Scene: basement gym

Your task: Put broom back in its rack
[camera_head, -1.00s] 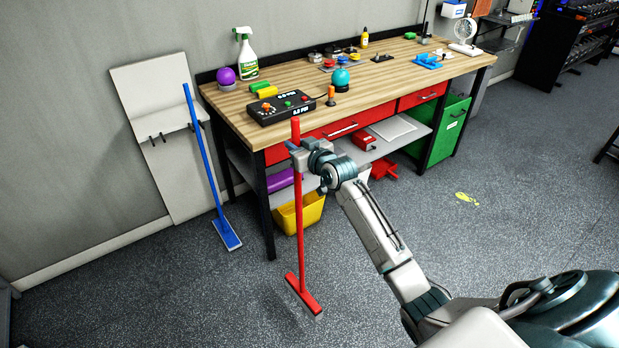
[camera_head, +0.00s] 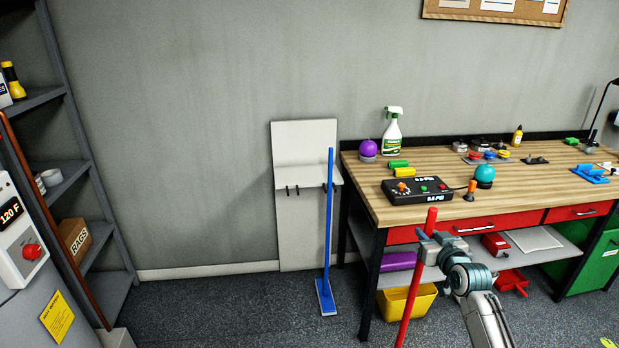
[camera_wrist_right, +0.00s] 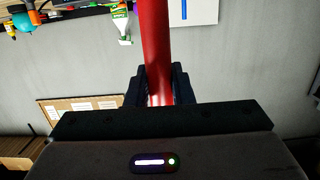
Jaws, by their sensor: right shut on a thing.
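My right gripper (camera_head: 431,241) is shut on the upper handle of a red broom (camera_head: 412,290), which is near upright, slightly tilted, in front of the workbench. Its lower end is cut off by the frame. In the right wrist view the red handle (camera_wrist_right: 155,40) runs between the fingers (camera_wrist_right: 158,88). The rack (camera_head: 303,235) is a pale panel against the wall with a ledge and dark hooks, left of the red broom and apart from it. A blue broom (camera_head: 329,230) stands upright at the rack's right side; whether a hook holds it I cannot tell. My left gripper is out of view.
The workbench (camera_head: 470,180) stands right of the rack, with a spray bottle (camera_head: 393,133) and a control box (camera_head: 417,190) on top. A yellow bin (camera_head: 425,301) sits under it. A shelf unit (camera_head: 75,165) stands at the left. Floor left of the rack is clear.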

